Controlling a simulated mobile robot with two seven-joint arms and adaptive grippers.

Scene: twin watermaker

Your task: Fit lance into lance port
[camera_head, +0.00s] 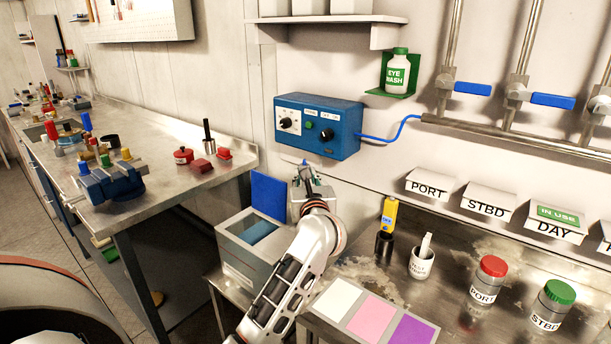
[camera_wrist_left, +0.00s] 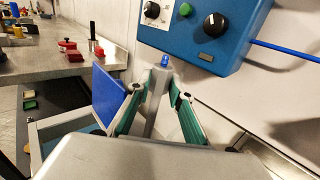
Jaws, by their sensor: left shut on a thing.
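My left gripper (camera_head: 306,178) is in front of the wall, below the blue control box (camera_head: 318,127). In the left wrist view its green-padded fingers (camera_wrist_left: 157,92) are closed on a grey upright piece with a blue tip (camera_wrist_left: 164,62), which looks like the lance. In the head view only the small blue tip shows above the fingers. The lower end of the piece is hidden behind my gripper. I cannot make out the lance port for certain. My right gripper is not in view.
A grey bin (camera_head: 232,262) with a raised blue lid (camera_head: 270,193) stands left of my arm. Right of it, the metal bench carries a black cup (camera_head: 384,246), a white cup (camera_head: 421,264), red-capped and green-capped jars, and coloured cards (camera_head: 370,318). A cluttered workbench stands at left.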

